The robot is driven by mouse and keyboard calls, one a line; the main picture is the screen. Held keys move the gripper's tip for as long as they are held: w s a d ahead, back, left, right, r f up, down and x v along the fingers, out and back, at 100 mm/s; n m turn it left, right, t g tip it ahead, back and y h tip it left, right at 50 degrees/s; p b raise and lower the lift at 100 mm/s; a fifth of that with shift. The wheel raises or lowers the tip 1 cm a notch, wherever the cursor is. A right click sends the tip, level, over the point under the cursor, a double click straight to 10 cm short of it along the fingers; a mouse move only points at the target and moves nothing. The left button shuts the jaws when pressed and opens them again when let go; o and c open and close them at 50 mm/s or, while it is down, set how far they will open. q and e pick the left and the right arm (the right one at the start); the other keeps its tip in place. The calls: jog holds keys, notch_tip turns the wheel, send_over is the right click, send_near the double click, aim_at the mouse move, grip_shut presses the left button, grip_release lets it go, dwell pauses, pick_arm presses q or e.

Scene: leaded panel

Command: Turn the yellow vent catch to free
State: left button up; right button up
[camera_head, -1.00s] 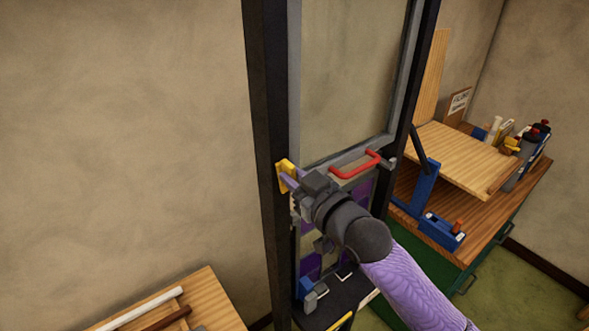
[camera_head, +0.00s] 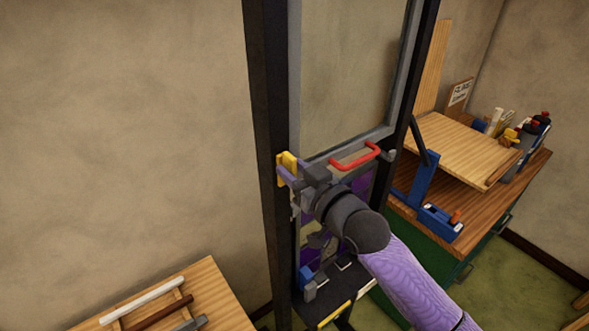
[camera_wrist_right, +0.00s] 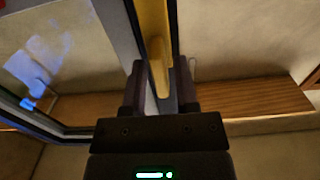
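The yellow vent catch (camera_head: 290,160) is on the dark left post of the tall frame, near the middle of the head view. In the right wrist view the yellow catch (camera_wrist_right: 153,28) runs down from the top edge, and its rounded end reaches between my fingers. My right gripper (camera_head: 287,177) is at the catch, its fingertips just below the yellow part in the head view. In the wrist view my right gripper (camera_wrist_right: 160,75) is open, with a finger on each side of the catch's end and small gaps showing. My left gripper is not in view.
A red handle (camera_head: 355,157) is on the sash right of my gripper. A blue-and-grey fitting (camera_head: 307,283) sits low on the frame. A wooden bench (camera_head: 480,215) with bottles stands right. A table (camera_head: 215,285) with rods is lower left. The left wall is bare.

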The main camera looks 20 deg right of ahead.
jog(key=shift+o, duration=0.7)
jog(key=shift+s+d, duration=0.15)
jog(key=shift+s, duration=0.2)
jog(key=b+v, duration=0.2)
jog(key=v, duration=0.7)
jog(key=shift+b, duration=0.35)
jog(key=shift+s, duration=0.1)
